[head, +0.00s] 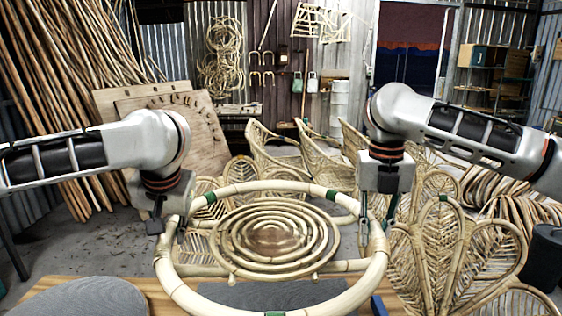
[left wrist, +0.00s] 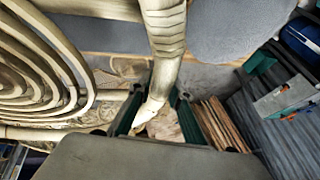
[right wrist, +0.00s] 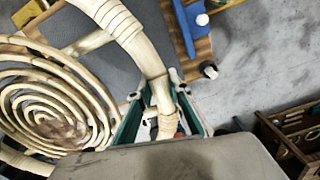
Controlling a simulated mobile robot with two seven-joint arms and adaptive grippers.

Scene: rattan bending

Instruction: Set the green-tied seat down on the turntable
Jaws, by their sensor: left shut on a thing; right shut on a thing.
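The green-tied seat (head: 372,282) is a pale rattan hoop with a coiled spiral in its middle and green ties on the rim. It is held roughly level above the bench in the head view. My left gripper (head: 172,230) is shut on the hoop's left side; the pole runs between its fingers in the left wrist view (left wrist: 153,110). My right gripper (head: 374,225) is shut on the hoop's right side, also seen in the right wrist view (right wrist: 160,112). A flat grey surface (head: 270,294) shows through the hoop below; I cannot tell whether it is the turntable.
A wooden bench (head: 165,303) runs along the bottom, with a grey rounded pad (head: 85,298) at left. A blue item (head: 378,306) lies at the right. Rattan chairs (head: 275,150) and leaf-shaped panels (head: 470,240) stand beyond and right. Poles (head: 70,100) lean at the left.

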